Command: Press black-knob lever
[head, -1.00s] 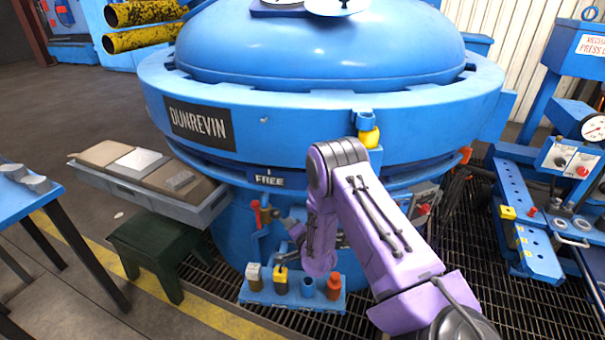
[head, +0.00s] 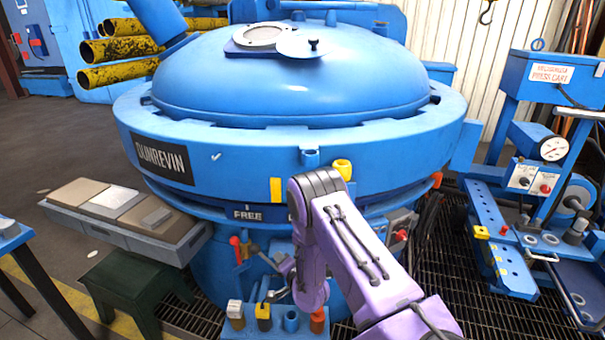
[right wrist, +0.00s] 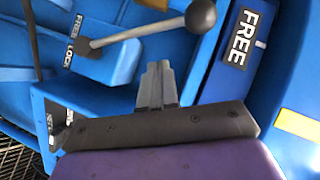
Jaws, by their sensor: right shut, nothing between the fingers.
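The black-knob lever (right wrist: 203,17) shows at the top of the right wrist view. Its pale rod runs left from the round black knob to a pivot beside a FREE/LOCK plate (right wrist: 72,42). My right gripper (right wrist: 158,68) is shut and empty, its fingertips just below the rod with the knob up and to their right. I cannot tell whether they touch the rod. In the head view my purple right arm reaches down to the furnace front and hides the lever and the fingers. My left gripper is not in view.
The big blue furnace (head: 290,85) fills the middle, with a FREE label (head: 247,215) on its front. A grey tray (head: 185,240) juts out at left above a green stool (head: 130,283). A small socket rack (head: 238,328) is below. A blue press stand (head: 505,265) is at right.

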